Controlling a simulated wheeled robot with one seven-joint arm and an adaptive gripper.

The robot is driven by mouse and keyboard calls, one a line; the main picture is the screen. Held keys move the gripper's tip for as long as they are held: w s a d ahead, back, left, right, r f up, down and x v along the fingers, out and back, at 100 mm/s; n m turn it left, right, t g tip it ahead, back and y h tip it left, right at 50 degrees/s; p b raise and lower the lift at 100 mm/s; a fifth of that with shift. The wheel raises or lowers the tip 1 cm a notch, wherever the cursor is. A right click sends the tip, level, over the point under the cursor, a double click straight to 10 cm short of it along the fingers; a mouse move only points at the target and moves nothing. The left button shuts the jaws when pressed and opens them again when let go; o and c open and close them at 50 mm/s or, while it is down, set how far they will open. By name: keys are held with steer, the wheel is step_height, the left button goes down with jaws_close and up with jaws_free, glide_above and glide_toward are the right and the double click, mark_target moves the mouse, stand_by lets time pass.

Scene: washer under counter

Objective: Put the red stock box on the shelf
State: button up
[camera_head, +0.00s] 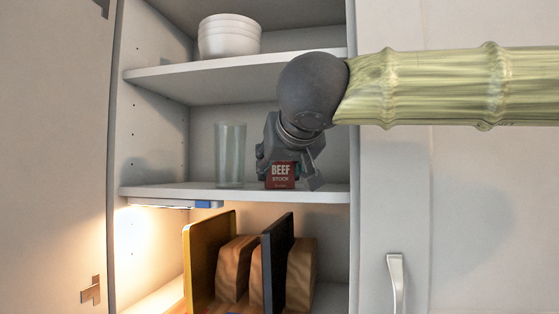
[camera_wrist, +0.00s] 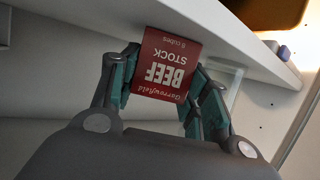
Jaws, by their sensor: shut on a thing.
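The small red stock box (camera_head: 280,176), lettered "BEEF STOCK", is at the front of the middle shelf (camera_head: 160,192) in the head view. My gripper (camera_head: 285,172) is around it, with a finger on each side. In the wrist view the red box (camera_wrist: 165,64) shows upside down between the teal finger pads of my gripper (camera_wrist: 160,95), which is shut on it. The shelf (camera_wrist: 245,40) edge runs beside the box there. I cannot tell whether the box's base touches the shelf.
A clear glass (camera_head: 230,155) stands on the same shelf left of my gripper. White bowls (camera_head: 229,37) sit on the upper shelf (camera_head: 180,74). Cutting boards (camera_head: 207,250) and a wooden block (camera_head: 302,270) stand below. Cabinet walls bound both sides.

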steer(key=o, duration=1.1)
steer(key=shift+d, duration=0.1)
steer(key=shift+r, duration=0.1)
steer(key=shift+s+r, duration=0.15)
steer(key=shift+s, duration=0.1)
steer(key=b+v, duration=0.3)
steer(key=v, duration=0.8)
steer(key=shift+s+r, duration=0.1)
steer(key=shift+s, duration=0.15)
